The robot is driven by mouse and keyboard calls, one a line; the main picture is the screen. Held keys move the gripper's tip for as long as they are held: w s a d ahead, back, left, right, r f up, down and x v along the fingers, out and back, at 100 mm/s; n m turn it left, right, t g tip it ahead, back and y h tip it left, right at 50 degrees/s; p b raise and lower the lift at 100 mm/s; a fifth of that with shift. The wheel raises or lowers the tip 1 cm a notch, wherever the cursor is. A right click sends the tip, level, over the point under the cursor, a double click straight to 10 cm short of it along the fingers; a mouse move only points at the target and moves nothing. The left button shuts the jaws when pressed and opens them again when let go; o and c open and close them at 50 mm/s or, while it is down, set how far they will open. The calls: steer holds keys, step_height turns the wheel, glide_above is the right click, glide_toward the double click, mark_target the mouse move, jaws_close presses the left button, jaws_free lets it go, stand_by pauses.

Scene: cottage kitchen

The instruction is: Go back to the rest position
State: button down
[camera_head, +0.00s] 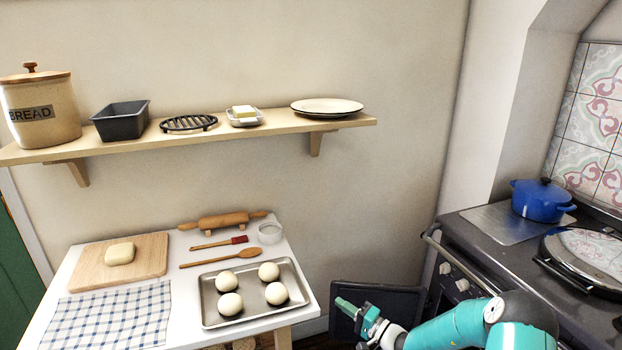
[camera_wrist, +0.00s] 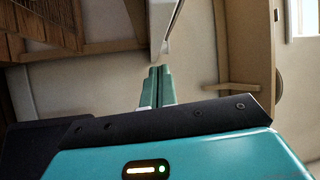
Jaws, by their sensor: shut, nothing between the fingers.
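My gripper (camera_head: 357,312) is at the lower middle of the head view, to the right of the white table (camera_head: 190,260) and in front of a dark panel low by the wall. In the wrist view its two teal fingers (camera_wrist: 158,86) lie side by side, shut, with nothing between them. My teal arm reaches in from the lower right. The gripper touches nothing that I can see.
On the table are a metal tray (camera_head: 213,315) with several dough balls, a wooden board (camera_head: 90,270), a checked cloth (camera_head: 110,315) and a rolling pin (camera_head: 222,221). A shelf (camera_head: 260,122) hangs above. The stove (camera_head: 480,237) with a blue pot (camera_head: 541,201) stands at right.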

steer(key=s+a+r+n+g+h, duration=0.2)
steer(key=s+a+r+n+g, duration=0.15)
steer(key=s+r+g, duration=0.4)
steer(key=s+a+r+n+g+h, duration=0.2)
steer(key=s+a+r+n+g, duration=0.15)
steer(key=s+r, duration=0.6)
steer(key=s+d+r+t+h, duration=0.1)
steer(key=s+d+r+h, duration=0.2)
steer(key=s, duration=0.4)
steer(key=s+d+r+t+h, duration=0.2)
steer(key=s+d+r+h, duration=0.2)
steer(key=s, duration=0.3)
steer(key=s+d+r+m+t+h, duration=0.1)
steer(key=s+d+r+h, duration=0.2)
steer(key=s+d, duration=0.3)
steer(key=shift+s+r+h, duration=0.35)
steer(key=shift+s+h, duration=0.15)
steer(key=shift+s, duration=0.35)
steer(key=shift+d, duration=0.25)
